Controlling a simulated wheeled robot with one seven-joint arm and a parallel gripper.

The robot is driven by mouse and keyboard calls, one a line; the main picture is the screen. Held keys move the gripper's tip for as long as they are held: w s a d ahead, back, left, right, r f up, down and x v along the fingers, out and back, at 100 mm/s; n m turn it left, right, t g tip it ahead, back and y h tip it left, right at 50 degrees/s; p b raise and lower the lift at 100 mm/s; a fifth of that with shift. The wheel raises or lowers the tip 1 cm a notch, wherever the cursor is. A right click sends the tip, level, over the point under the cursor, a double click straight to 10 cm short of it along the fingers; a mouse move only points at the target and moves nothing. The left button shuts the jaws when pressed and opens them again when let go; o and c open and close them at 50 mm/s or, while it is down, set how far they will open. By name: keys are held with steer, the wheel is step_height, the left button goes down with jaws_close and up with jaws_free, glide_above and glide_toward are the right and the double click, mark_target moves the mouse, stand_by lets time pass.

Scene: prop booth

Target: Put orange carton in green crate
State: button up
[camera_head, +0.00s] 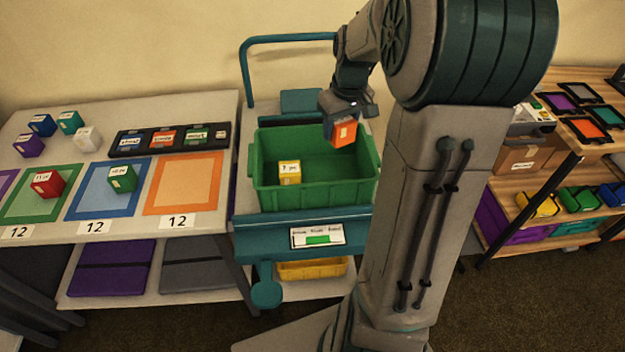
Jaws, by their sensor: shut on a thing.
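The orange carton (343,134) has a white label on top. My gripper (340,112) is shut on it and holds it at the right part of the green crate (262,200), near the crate's far right wall. The carton looks to be at about rim height; how far it is above the crate floor I cannot tell. The green crate is open-topped and stands on a teal and grey cart (300,227). A yellow carton (289,172) is inside the crate on the left. My gripper's fingers are partly hidden behind the carton.
The left table (225,150) holds coloured mats, with a red carton (47,184) and a green carton (122,178), a black tray (127,143) and several loose cartons. A wooden shelf (510,185) with bins stands right. The crate's middle floor is clear.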

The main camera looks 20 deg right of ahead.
steer(key=b, duration=0.2)
glide_above(333, 178)
steer(key=f, duration=0.4)
steer(key=shift+s+f, duration=0.15)
steer(key=shift+s, duration=0.15)
step_height(333, 178, down, 10)
steer(key=shift+f, duration=0.25)
steer(key=shift+f+b, duration=0.15)
steer(key=shift+b, duration=0.15)
steer(key=o, duration=1)
steer(key=shift+o, duration=0.2)
